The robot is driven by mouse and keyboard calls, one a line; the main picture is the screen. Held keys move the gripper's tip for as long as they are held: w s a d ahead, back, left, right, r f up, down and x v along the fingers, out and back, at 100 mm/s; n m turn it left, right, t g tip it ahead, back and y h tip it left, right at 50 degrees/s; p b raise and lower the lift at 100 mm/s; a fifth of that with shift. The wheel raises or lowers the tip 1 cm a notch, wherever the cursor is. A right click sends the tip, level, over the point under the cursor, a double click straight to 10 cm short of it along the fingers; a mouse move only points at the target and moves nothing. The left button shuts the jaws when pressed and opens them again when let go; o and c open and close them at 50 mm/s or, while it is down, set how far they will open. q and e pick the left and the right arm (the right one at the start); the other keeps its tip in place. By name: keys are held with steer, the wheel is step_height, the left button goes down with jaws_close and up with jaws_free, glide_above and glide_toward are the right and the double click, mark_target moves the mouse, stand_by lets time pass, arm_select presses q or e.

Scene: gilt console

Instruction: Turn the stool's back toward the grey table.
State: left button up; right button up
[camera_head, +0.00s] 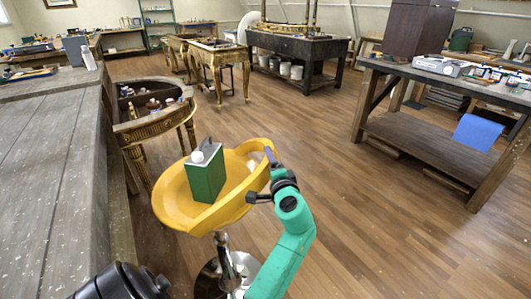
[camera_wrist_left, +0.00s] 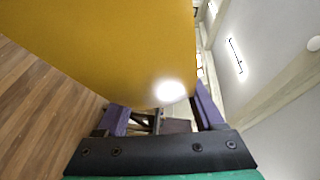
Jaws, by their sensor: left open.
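The stool has a yellow bucket seat (camera_head: 172,200) on a chrome post and round base. Its raised back (camera_head: 232,203) is along the seat's right and near side, facing away from the grey wooden table (camera_head: 40,125) at the left. A green can (camera_head: 206,175) with a white cap stands upright on the seat. My left gripper (camera_head: 267,172), on the green arm, is open at the right end of the back. In the left wrist view, the yellow shell (camera_wrist_left: 110,45) fills much of the picture beyond the purple fingers (camera_wrist_left: 165,112); contact is unclear. My right gripper is out of view.
A gilt half-round console (camera_head: 150,125) holding small jars stands close behind the stool. A workbench with a dark grey top (camera_head: 400,72) stands at the right. Wooden floor (camera_head: 370,215) between stool and workbench is clear.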

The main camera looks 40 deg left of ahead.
arm_select(q)
steer(key=shift+a, duration=0.1)
steer(key=shift+s+d+r, duration=0.1)
steer(key=shift+d+r, duration=0.1)
steer(key=shift+d, duration=0.2)
steer(key=c, duration=0.4)
jaws_close()
stand_by(0.6)
